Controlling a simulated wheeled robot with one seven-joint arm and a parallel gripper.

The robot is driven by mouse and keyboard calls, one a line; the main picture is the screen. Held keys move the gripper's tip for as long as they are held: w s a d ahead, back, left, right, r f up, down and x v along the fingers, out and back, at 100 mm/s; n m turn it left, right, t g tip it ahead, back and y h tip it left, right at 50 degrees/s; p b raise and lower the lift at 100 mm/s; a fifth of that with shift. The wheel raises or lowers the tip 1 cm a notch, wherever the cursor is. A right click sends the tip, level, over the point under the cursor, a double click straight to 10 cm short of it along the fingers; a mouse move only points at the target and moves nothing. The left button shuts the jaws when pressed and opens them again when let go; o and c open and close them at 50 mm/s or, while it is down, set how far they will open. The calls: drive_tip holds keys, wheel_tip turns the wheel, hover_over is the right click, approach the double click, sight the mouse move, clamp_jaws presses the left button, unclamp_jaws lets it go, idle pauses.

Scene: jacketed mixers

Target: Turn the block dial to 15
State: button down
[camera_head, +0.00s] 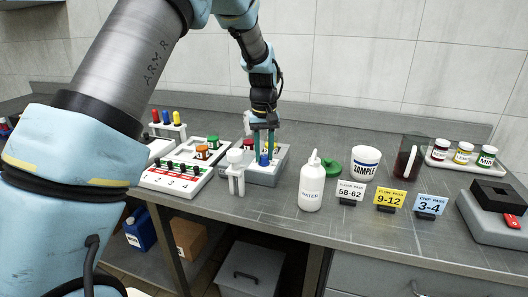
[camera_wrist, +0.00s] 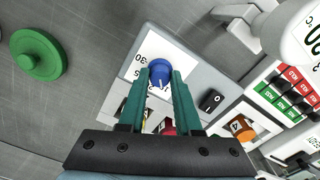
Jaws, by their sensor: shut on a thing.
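The blue dial (camera_wrist: 160,72) sits on a white scale plate (camera_wrist: 152,45) on a grey block device. Printed marks, one reading 30, show at its left; the others are hard to read. A light pointer line shows on the dial, but I cannot tell its exact setting. My gripper (camera_wrist: 164,78) reaches down with its two green fingers on either side of the dial, shut on it. In the head view the device (camera_head: 265,175) stands mid-bench, with my gripper (camera_head: 263,150) over it and the dial (camera_head: 264,160) between the fingertips, partly hidden.
A black rocker switch (camera_wrist: 211,100) and an orange-brown cap (camera_wrist: 240,127) are close to the right finger. A white holder (camera_head: 236,175) stands left of the device. A water bottle (camera_head: 311,185) and green lid (camera_head: 331,167) stand right. Bench in front is clear.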

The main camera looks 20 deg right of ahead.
sight(264, 156)
drive_tip(key=shift+n, duration=0.3)
drive_tip(key=c, duration=0.6)
unclamp_jaws()
wheel_tip(264, 156, up, 11)
drive_tip(key=b, duration=0.2)
drive_tip(key=shift+f, duration=0.1)
idle(0.3)
